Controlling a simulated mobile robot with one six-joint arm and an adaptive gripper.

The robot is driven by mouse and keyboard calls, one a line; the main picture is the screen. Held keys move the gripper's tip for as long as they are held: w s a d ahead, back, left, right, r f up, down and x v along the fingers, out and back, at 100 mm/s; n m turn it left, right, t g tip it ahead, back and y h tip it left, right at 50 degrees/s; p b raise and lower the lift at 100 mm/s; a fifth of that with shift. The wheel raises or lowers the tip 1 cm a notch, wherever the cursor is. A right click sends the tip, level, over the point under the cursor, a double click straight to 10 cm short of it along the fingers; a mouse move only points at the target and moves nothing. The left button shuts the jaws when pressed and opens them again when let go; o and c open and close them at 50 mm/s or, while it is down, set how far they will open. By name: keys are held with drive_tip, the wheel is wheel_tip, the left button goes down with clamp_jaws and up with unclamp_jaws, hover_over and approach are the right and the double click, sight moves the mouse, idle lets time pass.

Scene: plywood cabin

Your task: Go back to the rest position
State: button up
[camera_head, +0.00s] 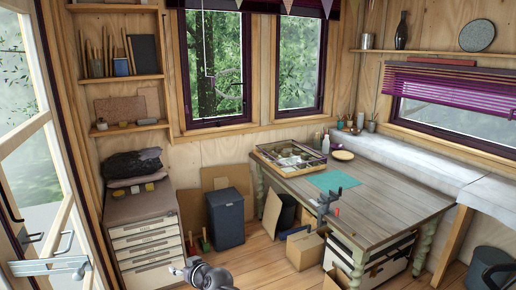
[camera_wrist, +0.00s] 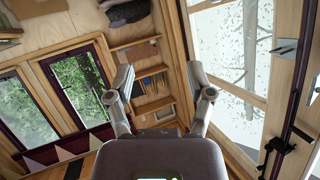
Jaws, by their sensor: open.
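My gripper (camera_wrist: 160,78) is open in the wrist view, its two fingers spread wide with nothing between them. Beyond the fingers I see the wall shelves (camera_wrist: 140,80), apart from the gripper. The wrist view is rotated, with the windows (camera_wrist: 65,95) at left and the glazed door (camera_wrist: 235,60) at right. In the head view, a grey rounded part of my arm shows at the bottom edge, in front of the floor. The fingers cannot be made out there.
A wooden worktable (camera_head: 395,205) stands at right, with a tray (camera_head: 290,157), a teal mat (camera_head: 333,181) and a vise (camera_head: 328,200). A drawer unit (camera_head: 145,235), a dark bin (camera_head: 226,218) and a cardboard box (camera_head: 305,250) stand on the floor. The open door (camera_head: 45,150) is at left.

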drive_tip(key=s+d+f+m+g+h, duration=0.2)
drive_tip(key=d+f+g+h, duration=0.1)
drive_tip(key=d, duration=1)
drive_tip(key=s+d+f+m+g+h+b, duration=0.1)
drive_tip(key=d+f, duration=0.5)
drive_tip(key=d, duration=0.7)
drive_tip(key=s+d+f+m+g+h, duration=0.4)
drive_tip(key=d+g+h, duration=0.1)
drive_tip(key=d, duration=0.8)
drive_tip(key=shift+d+f+h+b, duration=0.3)
drive_tip(key=shift+h+b, duration=0.1)
drive_tip(key=shift+h, duration=0.2)
drive_tip(key=shift+c, duration=0.8)
